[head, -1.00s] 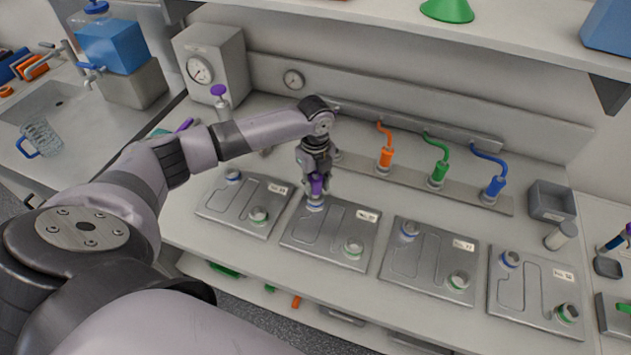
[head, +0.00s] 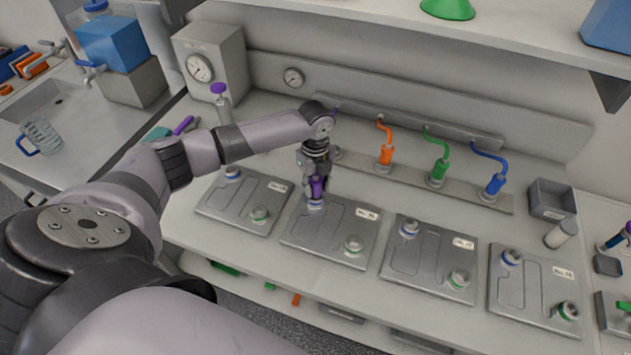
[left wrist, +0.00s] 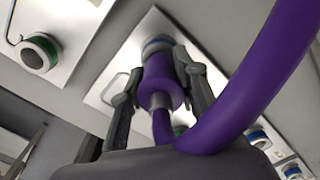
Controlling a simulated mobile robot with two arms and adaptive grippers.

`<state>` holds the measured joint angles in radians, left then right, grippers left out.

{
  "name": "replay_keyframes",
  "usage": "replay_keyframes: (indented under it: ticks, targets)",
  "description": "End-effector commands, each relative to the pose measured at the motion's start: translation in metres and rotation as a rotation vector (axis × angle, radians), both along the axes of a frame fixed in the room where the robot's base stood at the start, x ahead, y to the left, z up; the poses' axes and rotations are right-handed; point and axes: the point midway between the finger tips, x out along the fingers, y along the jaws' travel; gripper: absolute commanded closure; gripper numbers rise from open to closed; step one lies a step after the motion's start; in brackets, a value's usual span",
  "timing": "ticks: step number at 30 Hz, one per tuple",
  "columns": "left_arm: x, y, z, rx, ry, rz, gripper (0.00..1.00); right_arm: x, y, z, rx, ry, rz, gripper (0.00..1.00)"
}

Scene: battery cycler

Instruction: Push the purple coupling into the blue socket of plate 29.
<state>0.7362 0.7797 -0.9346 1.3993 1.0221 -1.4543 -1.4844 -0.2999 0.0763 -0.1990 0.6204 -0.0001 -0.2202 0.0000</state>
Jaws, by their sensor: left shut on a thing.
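The purple coupling (head: 317,187) is upright in my left gripper (head: 316,183), over the blue socket (head: 315,204) at the back left corner of the second plate from the left (head: 318,246). This plate's label is too small to read surely. In the left wrist view, the two fingers (left wrist: 161,70) are closed around the coupling (left wrist: 160,85), and its end meets the blue-ringed socket (left wrist: 157,45). I cannot tell how deep it sits. A purple hose (left wrist: 240,90) runs from the coupling across the view. My right gripper is not in view.
Other plates stand to the left (head: 240,222) and right (head: 420,272), each with a blue and a green socket. Orange (head: 386,155), green (head: 440,170) and blue (head: 494,185) couplings stand on the rail behind. A grey bin (head: 551,200) is at the right.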

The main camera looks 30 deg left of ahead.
Motion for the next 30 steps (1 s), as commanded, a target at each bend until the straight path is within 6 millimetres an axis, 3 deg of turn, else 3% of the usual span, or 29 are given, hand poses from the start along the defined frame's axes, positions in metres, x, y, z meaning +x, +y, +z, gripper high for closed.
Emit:
replay_keyframes:
  ticks: [30]
  targets:
    - [0.000,0.000,-0.012,0.000,0.000,0.000,1.00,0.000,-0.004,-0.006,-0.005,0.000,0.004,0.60]
